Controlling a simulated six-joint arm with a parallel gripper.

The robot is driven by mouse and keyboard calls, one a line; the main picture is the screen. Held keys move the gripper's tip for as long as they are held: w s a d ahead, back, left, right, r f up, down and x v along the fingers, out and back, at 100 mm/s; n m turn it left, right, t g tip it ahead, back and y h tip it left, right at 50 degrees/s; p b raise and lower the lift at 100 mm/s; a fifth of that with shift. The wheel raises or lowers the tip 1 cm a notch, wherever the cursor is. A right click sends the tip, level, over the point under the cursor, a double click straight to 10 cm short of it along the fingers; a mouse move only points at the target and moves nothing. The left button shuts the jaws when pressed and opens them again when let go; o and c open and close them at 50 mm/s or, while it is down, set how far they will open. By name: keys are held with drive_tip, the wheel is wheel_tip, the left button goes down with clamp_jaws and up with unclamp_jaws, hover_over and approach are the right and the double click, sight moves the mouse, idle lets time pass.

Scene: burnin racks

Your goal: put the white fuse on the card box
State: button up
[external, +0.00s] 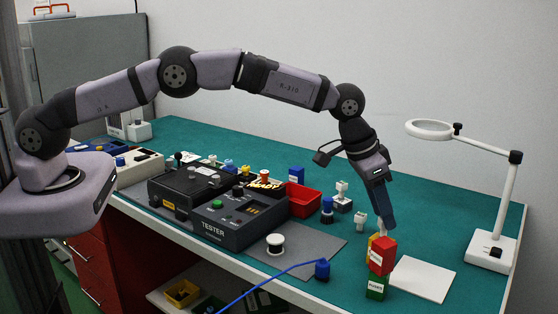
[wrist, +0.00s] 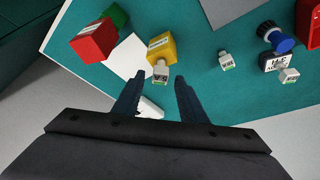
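A small white fuse (wrist: 160,73) with a label shows between my fingertips in the wrist view, against the near end of a yellow box (wrist: 162,46). I cannot tell if it rests on that box or just above it. My gripper (wrist: 159,76) is open, with a gap on each side of the fuse. In the external view my gripper (external: 382,222) points down over the yellow box, partly hidden by a red box (external: 382,256) on a green box (external: 377,287). Another white fuse (external: 361,221) stands on the mat. I cannot tell which box is the card box.
A black and white labelled box (external: 342,205) carries a further white piece (external: 342,187), beside a blue round part (external: 327,206). A white sheet (external: 424,279) lies right of the red box, and a magnifier lamp (external: 491,251) stands beyond. Testers (external: 235,217) and a red bin (external: 303,199) are left.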

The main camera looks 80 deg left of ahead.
drive_tip(key=b+v, duration=0.3)
drive_tip(key=v, duration=0.8)
drive_tip(key=shift+r+b, duration=0.2)
drive_tip(key=shift+b, duration=0.1)
drive_tip(key=shift+s, duration=0.1)
drive_tip(key=s+a+f+g, duration=0.1)
drive_tip(key=s+f, duration=0.2)
drive_tip(key=s, duration=1)
drive_tip(key=s+a+f+g, duration=0.2)
drive_tip(key=s+f, duration=0.2)
drive_tip(key=s, duration=1)
drive_tip(key=s+a+f+g, duration=0.1)
drive_tip(key=s+f, duration=0.2)
drive_tip(key=s, duration=1.1)
drive_tip(key=shift+a+f+g, duration=0.3)
drive_tip(key=shift+a+f, duration=0.05)
drive_tip(key=shift+f, duration=0.05)
